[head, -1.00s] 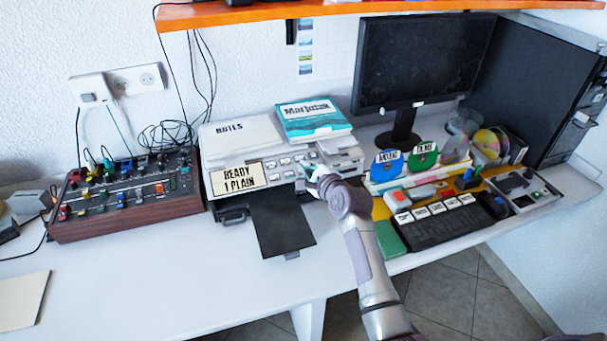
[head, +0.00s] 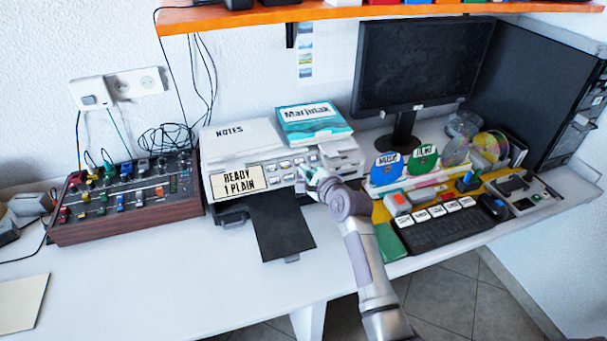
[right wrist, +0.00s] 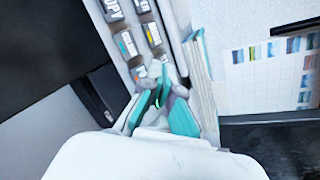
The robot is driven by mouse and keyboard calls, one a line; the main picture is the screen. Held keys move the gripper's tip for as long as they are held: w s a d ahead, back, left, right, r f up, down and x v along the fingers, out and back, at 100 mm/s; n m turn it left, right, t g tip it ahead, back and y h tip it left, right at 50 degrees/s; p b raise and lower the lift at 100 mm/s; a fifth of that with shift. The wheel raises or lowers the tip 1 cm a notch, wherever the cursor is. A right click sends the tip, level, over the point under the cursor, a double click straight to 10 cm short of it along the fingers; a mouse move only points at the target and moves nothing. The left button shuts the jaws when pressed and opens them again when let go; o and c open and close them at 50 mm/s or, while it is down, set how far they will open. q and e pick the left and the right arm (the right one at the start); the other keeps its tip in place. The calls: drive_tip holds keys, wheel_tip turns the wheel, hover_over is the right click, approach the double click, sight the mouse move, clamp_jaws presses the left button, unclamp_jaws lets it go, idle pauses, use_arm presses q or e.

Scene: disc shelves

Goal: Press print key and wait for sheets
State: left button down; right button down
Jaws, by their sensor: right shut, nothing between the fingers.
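The white printer (head: 352,157) stands on the desk, with a display plate (head: 238,181) reading "READY 1 PLAIN" on its front. A row of small keys (head: 285,164) lies right of the plate; which one is the print key I cannot read. My right gripper (head: 314,178) is shut and empty at the right end of the key panel. The right wrist view shows its fingertips (right wrist: 160,92) close to the lettered keys (right wrist: 127,45); whether they touch one I cannot tell. The dark output tray (head: 281,226) sticks out in front and shows no sheets. My left gripper is out of view.
A "NOTES" stack (head: 240,137) and a teal "Marjolak" book (head: 313,122) lie on the printer. A mixer (head: 127,197) stands left, a monitor (head: 420,62) and keyboard (head: 440,227) right.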

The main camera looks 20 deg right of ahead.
drive_tip(key=shift+w+f, duration=0.1)
drive_tip(key=shift+f, duration=0.05)
drive_tip(key=shift+w+f, duration=0.1)
drive_tip(key=shift+f, duration=0.1)
idle(0.3)
drive_tip(key=shift+w+f, duration=0.2)
drive_tip(key=shift+f, duration=0.2)
idle(0.6)
drive_tip(key=shift+r, duration=0.1)
drive_tip(key=shift+s+r+p, duration=0.45)
drive_tip(key=shift+r+p, duration=0.2)
drive_tip(key=shift+p, duration=0.35)
